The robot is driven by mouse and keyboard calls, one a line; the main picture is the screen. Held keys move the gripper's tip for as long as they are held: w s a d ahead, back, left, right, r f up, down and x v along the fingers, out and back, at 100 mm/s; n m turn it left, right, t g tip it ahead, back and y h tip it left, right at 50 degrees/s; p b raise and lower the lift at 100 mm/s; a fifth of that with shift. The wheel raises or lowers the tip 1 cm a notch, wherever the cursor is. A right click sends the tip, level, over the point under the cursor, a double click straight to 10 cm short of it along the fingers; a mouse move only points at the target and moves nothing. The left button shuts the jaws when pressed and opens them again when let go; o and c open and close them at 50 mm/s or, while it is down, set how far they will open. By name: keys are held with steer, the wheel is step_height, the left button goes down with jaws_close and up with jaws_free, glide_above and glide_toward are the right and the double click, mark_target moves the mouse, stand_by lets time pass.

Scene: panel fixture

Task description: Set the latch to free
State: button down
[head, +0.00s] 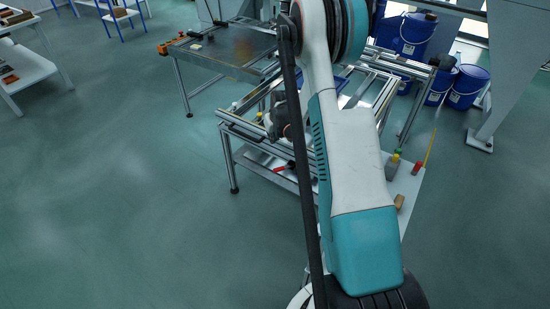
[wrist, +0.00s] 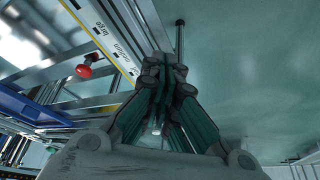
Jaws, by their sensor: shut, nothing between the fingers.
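My gripper (wrist: 165,72) is in the middle of the wrist view, its fingers together and nothing between them. A pale labelled strip (wrist: 103,38) with a yellow edge runs along a metal rail just left of the fingertips. Its lettering is tilted; "large" and "medium" seem legible. A red round knob (wrist: 84,71) on a short stem is left of the fingers, apart from them. I cannot make out which part is the latch, or its setting. In the head view my arm covers much of the fixture frame (head: 225,117), and I cannot make out the gripper clearly.
A metal-framed table (head: 235,50) stands behind the fixture. Blue buckets (head: 467,86) stand at the back right. A blue bin (wrist: 30,108) sits among rails at the left of the wrist view. A white shelf (head: 22,67) is at far left. Open floor (head: 110,200) lies left of the fixture.

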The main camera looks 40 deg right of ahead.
mark_target(281, 169)
step_height(281, 169, down, 15)
steer(key=d+b, duration=0.2)
steer(key=b, duration=0.3)
steer(key=shift+a, duration=0.1)
stand_by(0.6)
steer(key=shift+s+n, duration=0.1)
steer(key=shift+n, duration=0.2)
